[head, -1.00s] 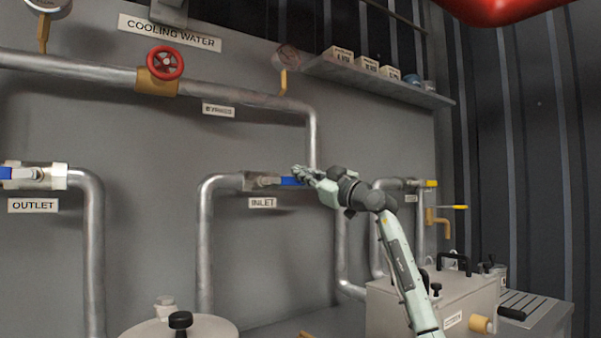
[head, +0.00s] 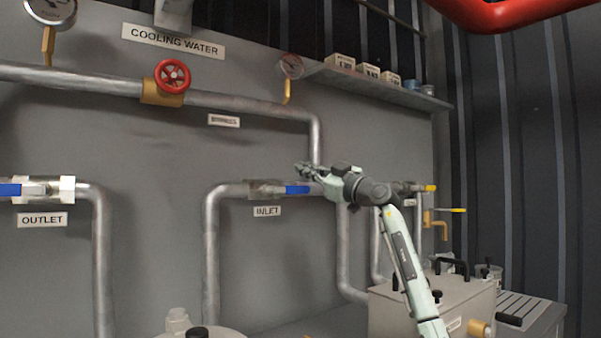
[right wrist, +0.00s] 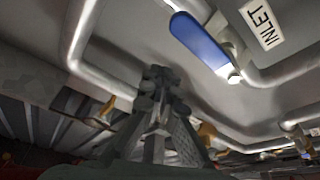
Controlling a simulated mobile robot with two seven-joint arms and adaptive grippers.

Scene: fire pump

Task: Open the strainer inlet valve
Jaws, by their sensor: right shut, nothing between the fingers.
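The inlet valve sits on the pipe above the "INLET" label (head: 267,211), and its blue lever (head: 298,189) lies along the pipe, pointing right. In the right wrist view the blue lever (right wrist: 198,40) is large at the upper right, beside the "INLET" label (right wrist: 262,24). My right gripper (head: 300,168) is just above the lever in the head view, shut and empty. In the right wrist view its fingers (right wrist: 158,72) are closed together, apart from the lever in the picture. My left gripper is out of view.
The outlet valve's blue lever (head: 10,190) is at the far left. A red handwheel (head: 172,76) sits on the upper pipe (head: 230,101). A shelf (head: 380,88) with small boxes is above right. A strainer box (head: 400,300) stands below my right arm.

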